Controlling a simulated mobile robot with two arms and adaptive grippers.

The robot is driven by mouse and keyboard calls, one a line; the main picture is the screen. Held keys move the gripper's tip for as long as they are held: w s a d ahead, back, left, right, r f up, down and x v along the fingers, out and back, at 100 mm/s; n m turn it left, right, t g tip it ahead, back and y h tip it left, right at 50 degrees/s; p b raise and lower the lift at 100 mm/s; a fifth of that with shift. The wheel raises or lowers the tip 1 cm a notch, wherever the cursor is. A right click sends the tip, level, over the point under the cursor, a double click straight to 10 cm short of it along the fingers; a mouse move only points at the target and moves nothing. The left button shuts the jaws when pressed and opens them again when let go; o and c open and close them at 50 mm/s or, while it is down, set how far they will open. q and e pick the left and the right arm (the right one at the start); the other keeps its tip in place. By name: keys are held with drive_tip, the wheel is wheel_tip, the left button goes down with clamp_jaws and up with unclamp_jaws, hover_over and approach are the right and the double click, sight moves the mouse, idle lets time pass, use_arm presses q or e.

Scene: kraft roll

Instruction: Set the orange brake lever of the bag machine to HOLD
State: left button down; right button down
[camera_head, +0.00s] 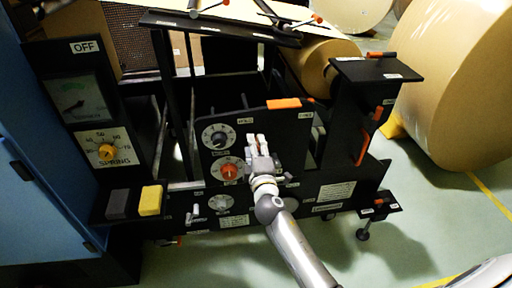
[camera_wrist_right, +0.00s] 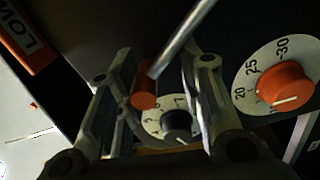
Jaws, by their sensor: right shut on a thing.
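The orange brake lever shows in the right wrist view as an orange grip (camera_wrist_right: 146,90) beside a bare metal rod (camera_wrist_right: 184,40). My right gripper (camera_wrist_right: 162,85) has its two fingers on either side of the orange grip and is shut on it. In the head view my right gripper (camera_head: 257,140) is at the front of the black bag machine panel (camera_head: 277,132), right of the two dials. There the gripper hides the lever. Small white labels sit above it, too small to read surely, so the lever's setting cannot be told. My left gripper is not in view.
A dial with a dark knob (camera_head: 219,139) and one with an orange knob (camera_head: 229,171) are close to the gripper. An orange plate (camera_head: 284,104) is on the panel's top edge. Large kraft rolls (camera_head: 452,80) stand at the right. Green floor is open at lower right.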

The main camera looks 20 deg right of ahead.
drive_tip(key=shift+d+f, duration=0.1)
drive_tip(key=shift+d, duration=0.2)
drive_tip(key=c, duration=0.9)
unclamp_jaws()
drive_tip(key=shift+c, duration=0.2)
drive_tip(key=shift+a, duration=0.2)
drive_tip(key=shift+s, duration=0.15)
drive_tip(key=shift+s+a, duration=0.15)
drive_tip(key=shift+s, duration=0.2)
drive_tip(key=v, duration=1.1)
